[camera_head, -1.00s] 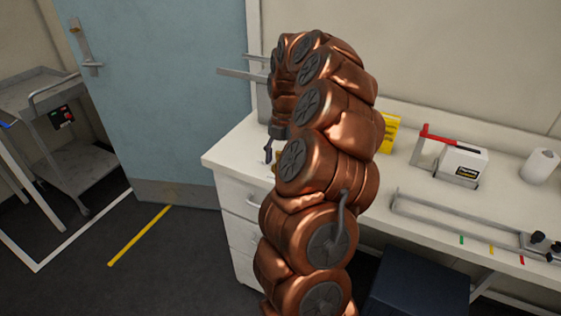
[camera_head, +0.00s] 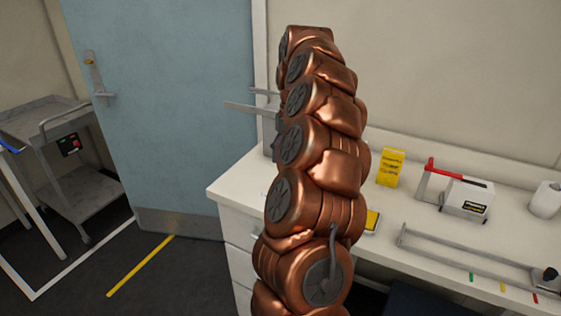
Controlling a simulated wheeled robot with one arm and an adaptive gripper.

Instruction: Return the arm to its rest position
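My copper arm (camera_head: 315,170) rises through the middle of the head view, its upper segments stacked nearly upright in front of the bench.
A white bench (camera_head: 240,187) with drawers runs behind and right of my arm. On it stand a yellow box (camera_head: 391,168), a white box with a red handle (camera_head: 467,199), a white roll (camera_head: 546,200) and a metal frame (camera_head: 455,248). Left are a blue door (camera_head: 165,110) and a grey cart (camera_head: 85,195).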

